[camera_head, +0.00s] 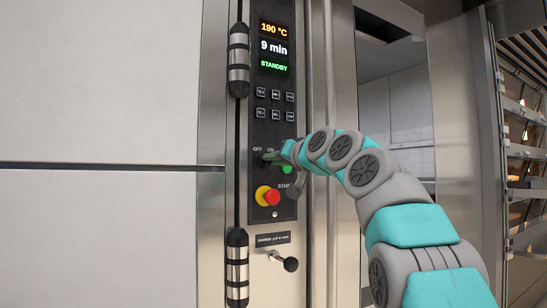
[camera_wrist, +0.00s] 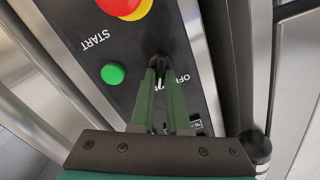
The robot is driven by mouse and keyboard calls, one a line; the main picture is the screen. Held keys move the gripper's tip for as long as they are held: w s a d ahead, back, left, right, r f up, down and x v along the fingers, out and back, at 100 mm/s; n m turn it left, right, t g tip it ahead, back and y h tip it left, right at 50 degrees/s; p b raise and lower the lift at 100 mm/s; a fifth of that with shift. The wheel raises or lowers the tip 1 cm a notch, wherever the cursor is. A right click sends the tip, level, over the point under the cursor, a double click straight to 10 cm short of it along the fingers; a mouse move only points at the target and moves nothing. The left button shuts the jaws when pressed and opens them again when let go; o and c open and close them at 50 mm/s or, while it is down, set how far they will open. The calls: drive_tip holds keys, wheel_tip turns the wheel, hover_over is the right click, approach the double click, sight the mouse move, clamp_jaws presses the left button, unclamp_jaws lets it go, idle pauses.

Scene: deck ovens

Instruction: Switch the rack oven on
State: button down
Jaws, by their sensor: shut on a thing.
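The rack oven's dark control panel (camera_head: 272,125) stands in the middle of the head view. Its display (camera_head: 274,48) reads 190 °C, 9 min and STANDBY in green. Below the keys are the OFF and ON labels. My gripper (camera_head: 274,157) is at the switch just under them. In the wrist view, the two green fingers of my gripper (camera_wrist: 161,75) are closed around the black rotary switch knob (camera_wrist: 160,61). A white mark shows between the fingers; which label the knob points to is hard to tell. The fingers partly hide the OFF/ON lettering.
The green START button (camera_head: 287,169) is close beside my gripper; it also shows in the wrist view (camera_wrist: 113,73). A red emergency button (camera_head: 268,196) on a yellow base sits below. A lever (camera_head: 284,261) sticks out lower.

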drive_tip(key=shift+m, duration=0.3)
drive_tip(key=c, duration=0.9)
unclamp_jaws()
drive_tip(key=b+v, duration=0.1)
drive_tip(key=v, duration=0.6)
drive_tip(key=shift+s+d+b, duration=0.25)
drive_tip(key=shift+s+b, duration=0.1)
drive_tip(key=shift+f, duration=0.1)
